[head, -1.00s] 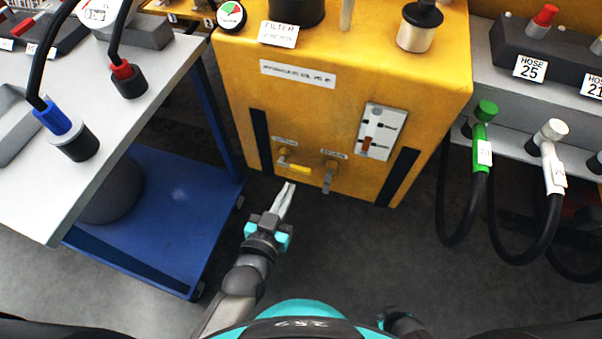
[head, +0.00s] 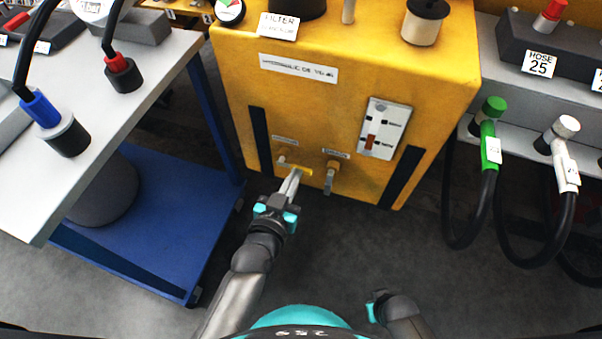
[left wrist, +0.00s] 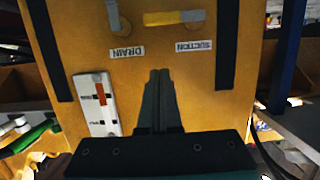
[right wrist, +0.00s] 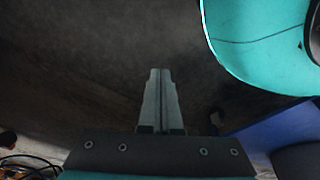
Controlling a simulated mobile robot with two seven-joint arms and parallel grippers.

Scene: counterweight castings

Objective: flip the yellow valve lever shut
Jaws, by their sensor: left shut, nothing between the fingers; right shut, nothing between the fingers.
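The yellow valve lever (head: 301,171) is on the lower front of the yellow cabinet, at the left valve, labelled SUCTION. It lies sideways toward the DRAIN valve. In the left wrist view the lever (left wrist: 165,18) is level, with a yellow sleeve and grey metal at its pivot. My left gripper (head: 294,178) is shut and empty. Its tips are just below the lever in the head view; I cannot tell if they touch. My right gripper (right wrist: 160,75) is shut and empty over bare floor; in the head view only its wrist shows.
The DRAIN valve (head: 331,176) has a grey handle hanging down, close right of the lever. A level gauge (head: 385,128) is above it. A blue cart (head: 165,225) stands left. Hoses (head: 490,150) hang at right. The floor before the cabinet is clear.

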